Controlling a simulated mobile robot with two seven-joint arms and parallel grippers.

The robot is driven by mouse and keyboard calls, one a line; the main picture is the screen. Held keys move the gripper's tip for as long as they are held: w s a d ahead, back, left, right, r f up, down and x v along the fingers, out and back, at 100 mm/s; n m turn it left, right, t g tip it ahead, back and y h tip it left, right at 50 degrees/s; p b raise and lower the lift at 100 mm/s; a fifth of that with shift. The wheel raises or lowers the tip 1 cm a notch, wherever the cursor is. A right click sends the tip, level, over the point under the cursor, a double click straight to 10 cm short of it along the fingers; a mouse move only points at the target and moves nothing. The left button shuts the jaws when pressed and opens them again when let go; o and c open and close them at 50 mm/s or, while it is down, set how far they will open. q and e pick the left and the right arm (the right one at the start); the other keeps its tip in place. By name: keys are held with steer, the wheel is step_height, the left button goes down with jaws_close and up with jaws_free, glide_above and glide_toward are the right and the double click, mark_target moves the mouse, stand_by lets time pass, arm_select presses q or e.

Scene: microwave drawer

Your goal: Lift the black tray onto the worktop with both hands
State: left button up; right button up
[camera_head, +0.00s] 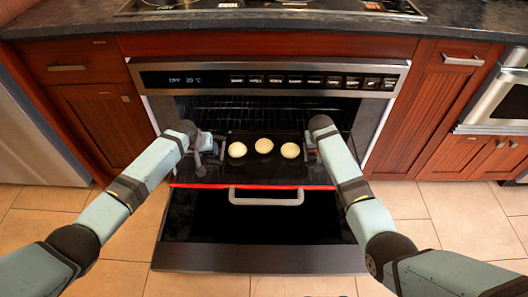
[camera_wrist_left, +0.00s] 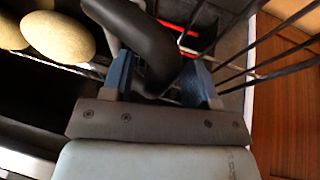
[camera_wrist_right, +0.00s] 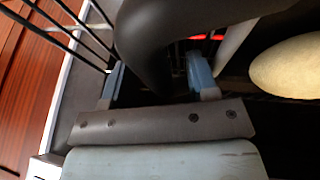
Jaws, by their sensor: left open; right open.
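The black tray (camera_head: 264,174) sits in the open oven at the middle of the head view, with three pale round buns (camera_head: 264,146) on it. My left gripper (camera_head: 208,150) is at the tray's left end; the left wrist view shows its blue fingers open on either side of a black curved handle (camera_wrist_left: 140,35). My right gripper (camera_head: 309,150) is at the tray's right end; the right wrist view shows its blue fingers open with a black handle (camera_wrist_right: 150,40) between them. Whether the fingers touch the handles cannot be told.
The oven door (camera_head: 265,258) is folded down in front, with a pale handle bar. Wire racks (camera_head: 262,108) show inside the oven behind the tray. The dark worktop (camera_head: 70,17) runs above, with a cooktop (camera_head: 270,6) set in it; its left and right parts look bare.

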arm_select(q)
steer(key=shift+f, duration=0.15)
arm_select(e)
steer(key=shift+w+f, duration=0.1)
steer(key=shift+f, duration=0.05)
arm_select(q)
jaws_close()
arm_select(e)
jaws_close()
arm_select(q)
steer(key=shift+w, duration=0.1)
